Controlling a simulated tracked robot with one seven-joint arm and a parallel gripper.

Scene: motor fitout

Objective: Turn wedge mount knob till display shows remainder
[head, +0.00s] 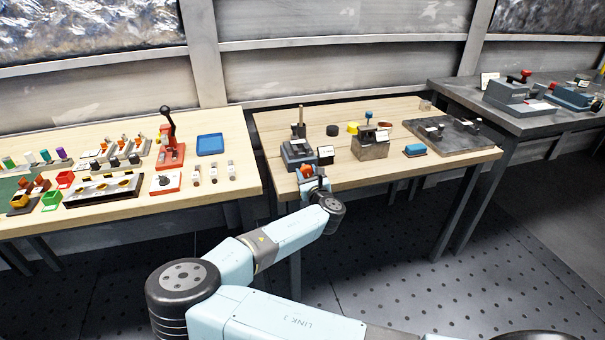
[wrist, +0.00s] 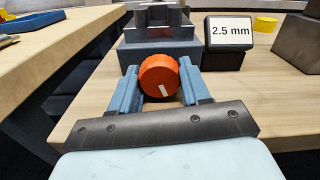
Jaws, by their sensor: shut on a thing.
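The wedge mount (wrist: 158,40) is a grey block at the front left of the middle table; it also shows in the head view (head: 297,153). Its orange-red round knob (wrist: 160,76) faces me and has a white mark pointing down and slightly right. My gripper (wrist: 160,84) is shut on the knob, one blue finger on each side; it also shows in the head view (head: 312,178). The display (wrist: 229,32) is a dark box with a white face to the right of the mount and reads "2.5 mm". It is small in the head view (head: 325,152).
The left table (head: 235,150) holds several parts, with a gap between the tables.

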